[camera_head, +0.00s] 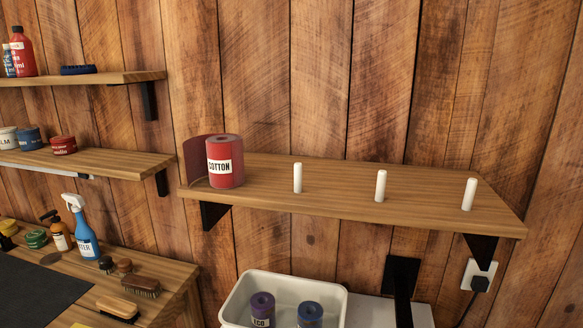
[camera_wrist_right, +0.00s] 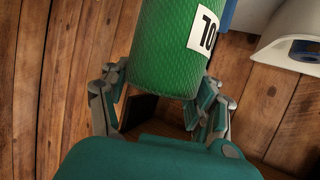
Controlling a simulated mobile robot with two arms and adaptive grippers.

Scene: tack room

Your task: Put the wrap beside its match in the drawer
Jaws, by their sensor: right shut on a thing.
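My right gripper (camera_wrist_right: 162,98) is shut on a green textured wrap (camera_wrist_right: 165,45) in the wrist view. The wrap is a roll with a white label; only part of its lettering shows, and its top is cut off by the frame. A red wrap (camera_head: 225,165) labelled COTTON stands upright on the wall shelf, its loose end curving behind it at the left. A purple wrap (camera_head: 262,309) and a blue wrap (camera_head: 309,314) stand in a white bin (camera_head: 339,303) below. No drawer is clearly visible. My left gripper is out of view, and neither gripper shows in the head view.
The wall shelf (camera_head: 430,205) has several white pegs (camera_head: 381,186) standing up from its right part, with bare wood between them. Shelves with jars stand at the left. A bench (camera_head: 175,268) holds a spray bottle (camera_head: 83,230) and brushes (camera_head: 139,285).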

